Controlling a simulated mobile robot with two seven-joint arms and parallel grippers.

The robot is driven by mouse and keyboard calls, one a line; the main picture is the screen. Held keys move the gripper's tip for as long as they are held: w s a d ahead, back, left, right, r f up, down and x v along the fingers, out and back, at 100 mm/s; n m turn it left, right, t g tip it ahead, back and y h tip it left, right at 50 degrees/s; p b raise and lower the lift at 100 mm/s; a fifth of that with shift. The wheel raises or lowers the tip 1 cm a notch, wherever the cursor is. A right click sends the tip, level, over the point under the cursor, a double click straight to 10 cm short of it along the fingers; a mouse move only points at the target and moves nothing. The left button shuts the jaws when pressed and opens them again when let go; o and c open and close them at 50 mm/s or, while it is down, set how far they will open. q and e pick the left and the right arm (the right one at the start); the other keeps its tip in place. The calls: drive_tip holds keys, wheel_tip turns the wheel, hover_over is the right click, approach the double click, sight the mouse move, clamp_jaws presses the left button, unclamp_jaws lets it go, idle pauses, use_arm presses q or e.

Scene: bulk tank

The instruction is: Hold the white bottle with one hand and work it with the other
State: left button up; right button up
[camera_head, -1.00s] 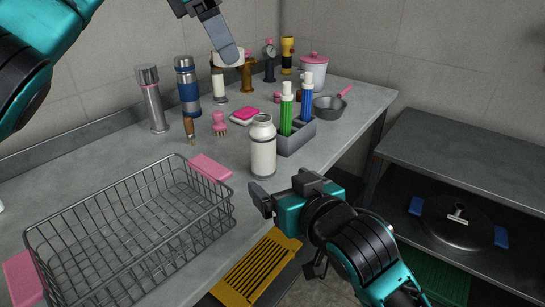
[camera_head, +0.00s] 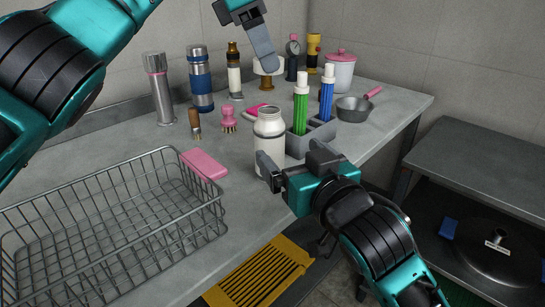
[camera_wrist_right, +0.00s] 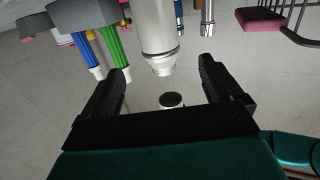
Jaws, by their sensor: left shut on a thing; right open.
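The white bottle (camera_head: 269,146) stands upright near the counter's front edge. My right gripper (camera_head: 295,163) is open and empty just in front of it, one finger overlapping its lower body in the head view. In the right wrist view, the bottle (camera_wrist_right: 158,30) shows inverted, beyond and between the open fingers of my right gripper (camera_wrist_right: 163,68). I cannot tell whether they touch it. My left gripper (camera_head: 264,58) is raised over the back of the counter, shut on a white round piece (camera_head: 268,68), partly hidden by the finger.
A grey holder (camera_head: 299,146) with green and blue bottles stands right behind the white bottle. A wire basket (camera_head: 110,222) and pink sponge (camera_head: 204,164) are to its left. A pink brush (camera_head: 228,118) and steel flasks (camera_head: 199,82) stand behind. A pan (camera_head: 353,109) is further right.

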drive_tip(key=shift+w, duration=0.1)
drive_tip(key=x, duration=1.1)
drive_tip(key=shift+w+a, duration=0.15)
drive_tip(key=shift+w, duration=0.2)
drive_tip(key=c, duration=1.5)
use_arm(q)
hover_over(266, 116)
drive_tip(key=shift+f, duration=2.5)
